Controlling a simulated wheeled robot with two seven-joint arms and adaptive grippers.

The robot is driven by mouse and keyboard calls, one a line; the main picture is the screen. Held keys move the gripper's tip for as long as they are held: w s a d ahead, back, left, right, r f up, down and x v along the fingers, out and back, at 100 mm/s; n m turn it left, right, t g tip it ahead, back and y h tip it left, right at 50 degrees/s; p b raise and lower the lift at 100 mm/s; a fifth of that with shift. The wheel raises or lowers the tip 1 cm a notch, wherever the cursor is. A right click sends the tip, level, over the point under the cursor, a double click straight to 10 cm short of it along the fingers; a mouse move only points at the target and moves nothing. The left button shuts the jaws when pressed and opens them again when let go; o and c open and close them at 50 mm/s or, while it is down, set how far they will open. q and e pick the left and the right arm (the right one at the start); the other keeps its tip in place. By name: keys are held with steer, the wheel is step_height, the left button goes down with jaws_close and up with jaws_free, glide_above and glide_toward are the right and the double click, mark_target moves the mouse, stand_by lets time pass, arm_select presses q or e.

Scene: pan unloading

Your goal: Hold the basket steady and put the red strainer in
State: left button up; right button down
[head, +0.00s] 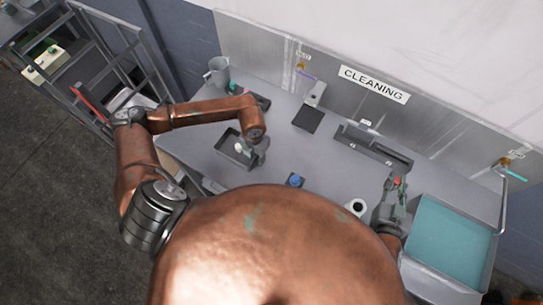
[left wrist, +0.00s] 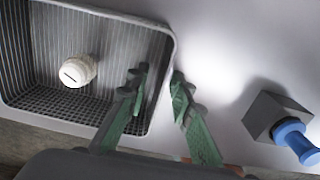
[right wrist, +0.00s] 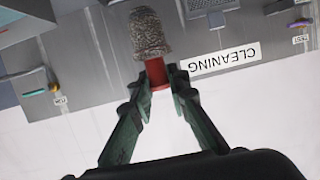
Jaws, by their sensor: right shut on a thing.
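The basket (head: 230,155) is a dark ribbed tray on the grey table, left of centre in the head view. In the left wrist view the basket (left wrist: 110,22) holds a round white item. My left gripper (head: 258,155) is at its right wall. In the left wrist view the green fingers (left wrist: 160,82) stand apart, one inside and one outside that wall. My right gripper (right wrist: 158,80) is shut on the red strainer (right wrist: 157,73), gripping its red handle, with the grey, rough-textured head beyond the fingertips. In the head view my right gripper (head: 398,182) is near the sink, far from the basket.
A sink with teal water (head: 450,240) is at the right. A dark rack (head: 373,147) stands by the back wall. A blue-topped block (head: 295,181) and a white ring-shaped item (head: 356,207) are near the front edge. A grey pitcher (head: 218,72) is at back left. The table's middle is clear.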

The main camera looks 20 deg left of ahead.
arm_select(q)
jaws_close()
steer(key=shift+c, duration=2.1)
jaws_free()
steer(key=o, duration=0.6)
steer(key=shift+c, duration=0.2)
